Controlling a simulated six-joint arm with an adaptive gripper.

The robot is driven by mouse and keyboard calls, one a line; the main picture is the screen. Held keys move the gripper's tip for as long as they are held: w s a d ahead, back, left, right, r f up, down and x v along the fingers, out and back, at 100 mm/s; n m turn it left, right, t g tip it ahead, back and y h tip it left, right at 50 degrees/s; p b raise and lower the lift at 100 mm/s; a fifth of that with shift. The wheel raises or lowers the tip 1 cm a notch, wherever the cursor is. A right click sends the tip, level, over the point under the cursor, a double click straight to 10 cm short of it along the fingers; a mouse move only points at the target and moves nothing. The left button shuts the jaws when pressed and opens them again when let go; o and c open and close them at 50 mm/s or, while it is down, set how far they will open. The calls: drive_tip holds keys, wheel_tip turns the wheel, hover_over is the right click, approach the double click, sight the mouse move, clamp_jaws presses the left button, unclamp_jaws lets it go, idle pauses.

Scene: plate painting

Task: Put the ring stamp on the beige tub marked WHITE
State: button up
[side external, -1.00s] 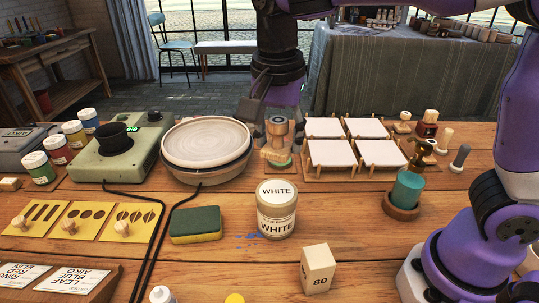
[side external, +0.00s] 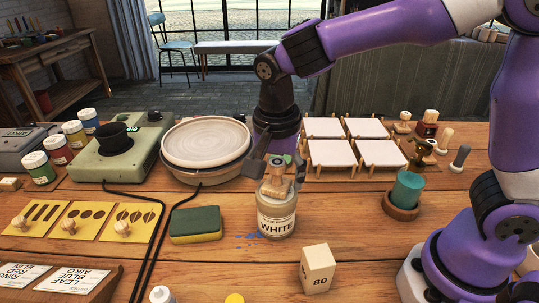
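The beige tub marked WHITE (side external: 277,222) stands upright on the table, at the middle of the side view. A wooden stamp (side external: 275,188) is at the top of the tub and covers most of its lid. It looks in contact with the lid, though the exact contact is hard to see. I cannot read which stamp it is. My gripper (side external: 277,170) points down over the tub. Its dark fingers are spread to either side of the stamp's upper part, with apparent gaps. Behind it, a green pad (side external: 287,158) is partly hidden.
A plate on a turntable (side external: 205,143) stands behind left, and white tiles on racks (side external: 330,153) behind right. A green and yellow sponge (side external: 195,225) lies left of the tub.

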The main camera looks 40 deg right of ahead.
sight(281, 161)
idle(0.3)
drive_tip(key=r, duration=0.8)
drive_tip(key=shift+s+a, duration=0.1)
drive_tip(key=shift+s, duration=0.25)
drive_tip(key=s+d+f+n+t+y, duration=0.1)
drive_tip(key=s+d+n+t, duration=0.3)
drive_tip(key=s+d+n, duration=0.4)
drive_tip(key=n, duration=0.4)
drive_tip(key=shift+s+d+f+t, duration=0.15)
drive_tip(key=shift+s+d+t, duration=0.1)
drive_tip(key=shift+s+t, duration=0.15)
